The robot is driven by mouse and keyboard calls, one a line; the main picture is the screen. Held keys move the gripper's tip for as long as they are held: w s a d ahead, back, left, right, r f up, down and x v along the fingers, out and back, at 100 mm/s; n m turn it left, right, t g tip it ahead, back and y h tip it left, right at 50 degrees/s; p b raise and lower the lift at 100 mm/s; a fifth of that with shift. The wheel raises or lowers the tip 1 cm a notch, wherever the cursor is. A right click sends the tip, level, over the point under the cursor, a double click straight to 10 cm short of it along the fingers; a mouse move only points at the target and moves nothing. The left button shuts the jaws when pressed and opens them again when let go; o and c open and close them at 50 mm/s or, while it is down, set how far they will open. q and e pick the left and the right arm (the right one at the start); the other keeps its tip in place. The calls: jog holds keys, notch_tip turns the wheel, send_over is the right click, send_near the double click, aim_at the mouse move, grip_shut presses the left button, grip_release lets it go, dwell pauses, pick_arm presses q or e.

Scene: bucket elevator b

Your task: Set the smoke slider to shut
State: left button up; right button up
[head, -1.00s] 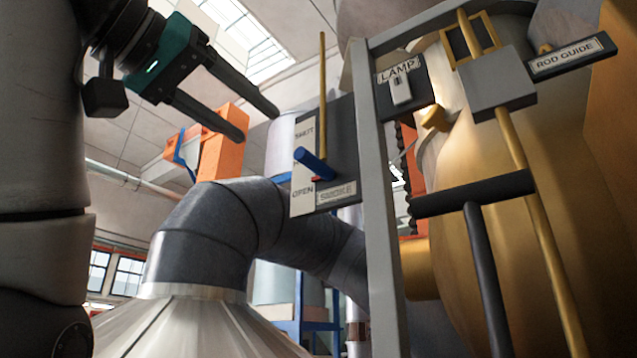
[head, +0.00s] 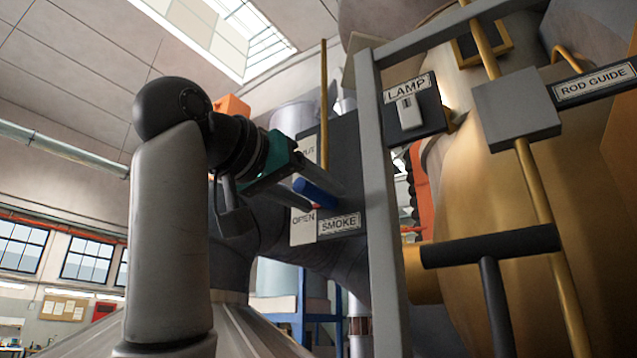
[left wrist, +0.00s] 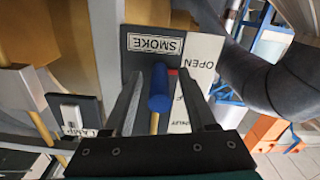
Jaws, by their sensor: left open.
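The smoke slider's blue knob (head: 316,192) sticks out from a dark panel (head: 346,165) labelled SMOKE. A white scale strip (head: 303,228) has SHUT at its top and OPEN at its bottom. The knob sits low, near the OPEN end, with a small red mark beside it. My left gripper (head: 318,196) is open at the knob, partly covering the strip. In the left wrist view the blue knob (left wrist: 159,88) stands between the two spread fingers of the left gripper (left wrist: 160,76), with visible gaps on both sides. My right gripper is not in view.
A grey upright post (head: 384,190) stands just right of the panel. Beyond it are a LAMP switch (head: 409,111), a ROD GUIDE plate (head: 594,84) and a black T-handle (head: 490,246). A thin brass rod (head: 323,105) rises above the slider. A large grey duct runs behind.

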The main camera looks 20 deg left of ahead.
pick_arm(q)
jog(key=shift+w+d, duration=0.2)
jog(key=shift+w, duration=0.3)
grip_shut()
dwell(1.2)
